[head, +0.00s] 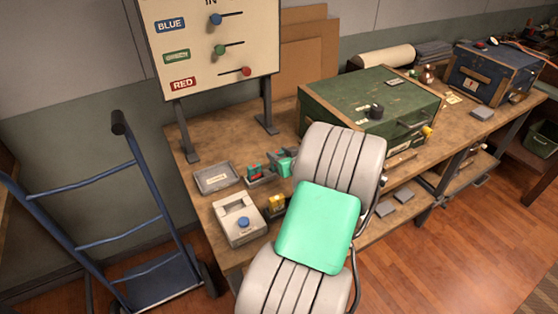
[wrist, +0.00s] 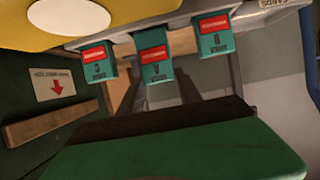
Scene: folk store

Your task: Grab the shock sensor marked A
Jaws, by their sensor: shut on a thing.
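Three teal shock sensors with red labels show upside down in the wrist view. The one marked A (wrist: 155,62) is in the middle, C (wrist: 99,66) on the left and B (wrist: 213,38) on the right. A sticks out further than its neighbours from the pale holder (wrist: 262,20). In the head view my gripper (head: 284,161) is at the small rack beside the red-and-teal sensor (head: 255,173). It is shut on the sensor marked A, but the contact of the fingers is hard to make out. My arm hides part of the rack in the head view.
A grey tray (head: 216,180) and a pale box with a blue knob (head: 238,220) stand left of the rack on the wooden bench (head: 205,155). A green case (head: 365,103) stands close behind my arm. A blue hand truck (head: 100,240) is at left.

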